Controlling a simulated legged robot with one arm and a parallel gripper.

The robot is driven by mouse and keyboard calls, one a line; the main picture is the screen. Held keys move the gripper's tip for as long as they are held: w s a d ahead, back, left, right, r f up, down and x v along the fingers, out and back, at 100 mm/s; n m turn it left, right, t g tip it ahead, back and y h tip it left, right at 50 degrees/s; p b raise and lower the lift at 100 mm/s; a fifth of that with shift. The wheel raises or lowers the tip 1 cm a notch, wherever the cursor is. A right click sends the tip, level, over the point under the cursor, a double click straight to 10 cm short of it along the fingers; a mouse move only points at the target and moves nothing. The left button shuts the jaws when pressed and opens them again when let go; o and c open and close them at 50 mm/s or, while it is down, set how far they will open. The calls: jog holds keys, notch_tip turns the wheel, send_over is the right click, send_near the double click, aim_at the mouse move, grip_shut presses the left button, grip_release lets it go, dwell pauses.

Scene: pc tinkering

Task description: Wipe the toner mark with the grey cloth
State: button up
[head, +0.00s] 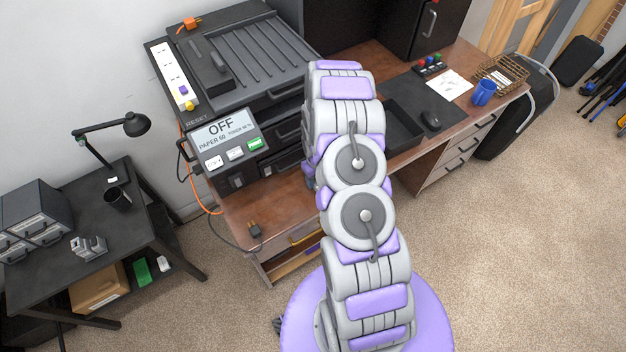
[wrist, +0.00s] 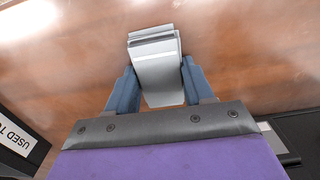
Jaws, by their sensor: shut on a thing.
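In the wrist view my gripper (wrist: 160,88) is shut on the grey cloth (wrist: 158,62), a folded light grey piece between its two blue fingers. The cloth is over the brown wooden desk top (wrist: 60,85); I cannot tell whether it touches the wood. No toner mark can be made out in either view. In the head view my arm reaches over the desk (head: 245,207) beside the printer (head: 225,140), and the arm hides the gripper and the cloth.
The printer's panel reads OFF. An unplugged plug (head: 254,230) lies on the desk's front left. Right of my arm are a black tray (head: 404,128), a mouse (head: 430,120), a blue mug (head: 483,92) and a wire basket (head: 503,72). A side table (head: 150,225) with a lamp stands left.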

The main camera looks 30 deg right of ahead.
jog(key=shift+a, duration=0.1)
jog(key=shift+r+p, duration=0.3)
jog(key=shift+r, duration=0.7)
jog(key=shift+f, duration=0.1)
